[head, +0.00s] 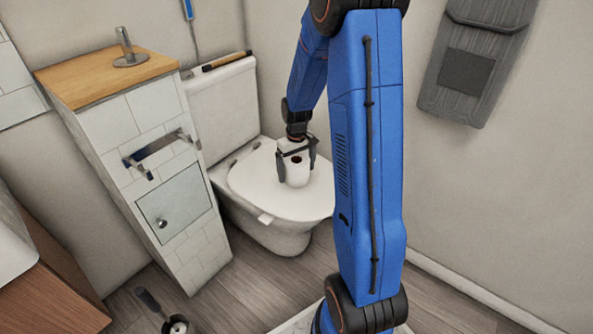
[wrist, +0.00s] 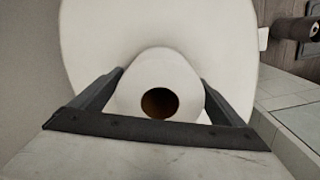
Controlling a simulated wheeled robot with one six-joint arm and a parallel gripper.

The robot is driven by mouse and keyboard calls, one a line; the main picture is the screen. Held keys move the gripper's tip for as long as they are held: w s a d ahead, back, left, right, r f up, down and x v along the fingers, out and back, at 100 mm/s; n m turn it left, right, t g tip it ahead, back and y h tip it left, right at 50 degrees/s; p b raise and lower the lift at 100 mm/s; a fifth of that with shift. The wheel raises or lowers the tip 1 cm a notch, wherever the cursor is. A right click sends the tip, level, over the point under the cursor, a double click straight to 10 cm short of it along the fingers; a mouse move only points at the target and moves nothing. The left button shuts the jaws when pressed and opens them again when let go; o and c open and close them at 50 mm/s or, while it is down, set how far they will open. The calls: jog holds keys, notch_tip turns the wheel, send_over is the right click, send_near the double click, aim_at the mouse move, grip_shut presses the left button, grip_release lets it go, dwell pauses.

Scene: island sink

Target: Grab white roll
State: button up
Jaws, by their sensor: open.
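A white roll (head: 295,176) stands upright on the closed white toilet lid (head: 255,180), its hole facing up. In the wrist view the roll (wrist: 160,68) is in the middle, its brown core hole showing. My gripper (head: 297,165) is above and around the roll, pointing down. Its two dark fingers are open, one on each side of the roll. In the wrist view small gaps are hard to make out between the fingers of my gripper (wrist: 161,78) and the roll, so I cannot tell whether they touch it.
A tiled cabinet (head: 150,125) with a wooden top and an empty metal holder (head: 155,150) stands left of the toilet. The toilet tank (head: 225,105) is behind the lid. A toilet brush (head: 160,310) is on the floor at lower left. A grey wall unit (head: 470,70) hangs at right.

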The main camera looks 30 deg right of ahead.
jog(key=c, duration=1.2)
